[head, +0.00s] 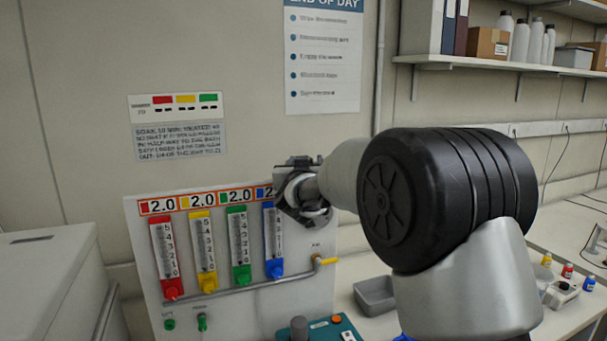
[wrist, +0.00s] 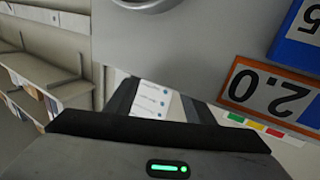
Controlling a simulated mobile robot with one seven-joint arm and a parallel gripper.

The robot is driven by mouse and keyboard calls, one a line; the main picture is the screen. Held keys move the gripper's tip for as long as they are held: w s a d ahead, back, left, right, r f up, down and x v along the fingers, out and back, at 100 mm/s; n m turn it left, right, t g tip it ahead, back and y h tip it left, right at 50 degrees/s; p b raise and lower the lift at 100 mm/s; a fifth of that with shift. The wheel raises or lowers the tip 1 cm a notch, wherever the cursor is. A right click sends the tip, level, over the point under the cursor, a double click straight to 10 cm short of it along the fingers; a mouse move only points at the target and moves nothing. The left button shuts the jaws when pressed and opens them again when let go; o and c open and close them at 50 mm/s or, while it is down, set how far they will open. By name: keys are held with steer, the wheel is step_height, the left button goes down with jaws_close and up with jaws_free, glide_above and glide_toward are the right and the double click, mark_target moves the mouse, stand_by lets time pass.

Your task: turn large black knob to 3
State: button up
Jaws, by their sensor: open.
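No large black knob is clearly identifiable. A dark grey upright cylinder (head: 299,328), which may be a knob, shows at the bottom edge of the head view on a teal device (head: 336,330); no scale numbers are readable there. My gripper (head: 303,193) is open, in front of the upper right corner of the flowmeter panel (head: 325,240), above and apart from the teal device. In the wrist view my gripper (wrist: 160,103) shows nothing between its fingers.
The panel carries red (head: 166,258), yellow (head: 203,252), green (head: 239,245) and blue (head: 272,240) flowmeters under 2.0 labels. A grey tray (head: 375,296) and small bottles (head: 567,270) stand on the bench.

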steer(key=s+b, duration=0.2)
steer(key=s, duration=1.4)
steer(key=shift+s+a, duration=0.15)
steer(key=shift+s, duration=0.15)
steer(key=shift+o, duration=0.2)
